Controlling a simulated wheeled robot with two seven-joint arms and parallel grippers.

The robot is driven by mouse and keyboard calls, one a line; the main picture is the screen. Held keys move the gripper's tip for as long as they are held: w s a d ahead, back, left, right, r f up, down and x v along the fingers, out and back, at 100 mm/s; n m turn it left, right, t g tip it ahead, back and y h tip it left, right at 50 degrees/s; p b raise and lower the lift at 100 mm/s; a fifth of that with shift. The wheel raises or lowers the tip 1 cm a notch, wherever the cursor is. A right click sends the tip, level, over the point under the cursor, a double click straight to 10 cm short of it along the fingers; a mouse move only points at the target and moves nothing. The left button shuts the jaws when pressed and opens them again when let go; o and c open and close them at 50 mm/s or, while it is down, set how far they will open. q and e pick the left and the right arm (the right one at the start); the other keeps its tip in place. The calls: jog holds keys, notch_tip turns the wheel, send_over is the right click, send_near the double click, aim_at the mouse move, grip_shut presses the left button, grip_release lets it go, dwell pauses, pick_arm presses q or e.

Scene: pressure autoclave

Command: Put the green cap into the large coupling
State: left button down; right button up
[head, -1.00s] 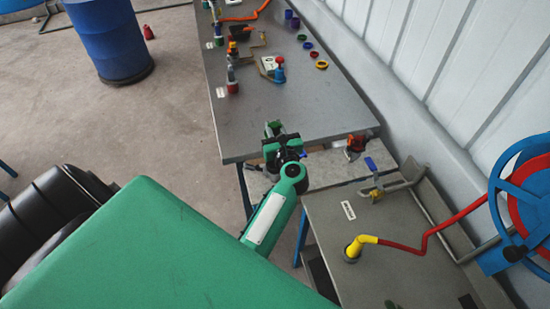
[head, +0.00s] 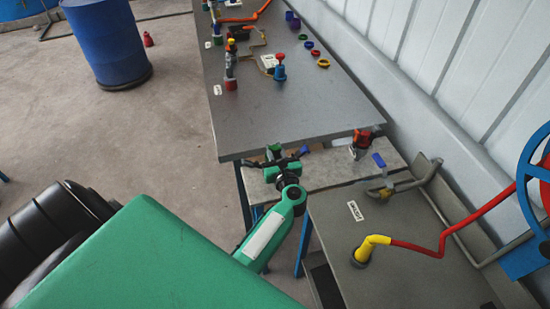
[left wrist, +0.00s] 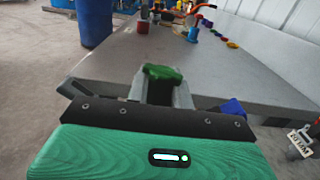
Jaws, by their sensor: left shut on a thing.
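The green cap (left wrist: 162,72) sits between the fingers of my left gripper (left wrist: 160,92) in the left wrist view. My left gripper is shut on it. In the head view the left gripper (head: 287,158) is at the near edge of the long grey table, and the cap (head: 274,149) shows as a small green patch at its tip. I cannot tell which fitting is the large coupling. My right gripper is not in view.
The long grey table (head: 275,115) has a clear near half. Beyond it stand a red-and-blue fitting (head: 280,70), several coloured rings and pipework. A nearer bench (head: 400,270) at right carries a yellow-and-red pipe (head: 372,245). A blue barrel (head: 105,45) stands on the floor.

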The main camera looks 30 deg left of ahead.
pick_arm(q)
jog(key=shift+f, duration=0.8)
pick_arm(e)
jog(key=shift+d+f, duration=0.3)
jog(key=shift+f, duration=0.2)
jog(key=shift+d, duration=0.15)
pick_arm(q)
jog(key=shift+f+b, duration=0.3)
jog(key=shift+b, duration=0.25)
jog(key=c, duration=1.2)
grip_release()
jog(key=shift+r, duration=0.1)
jog(key=shift+c, duration=0.2)
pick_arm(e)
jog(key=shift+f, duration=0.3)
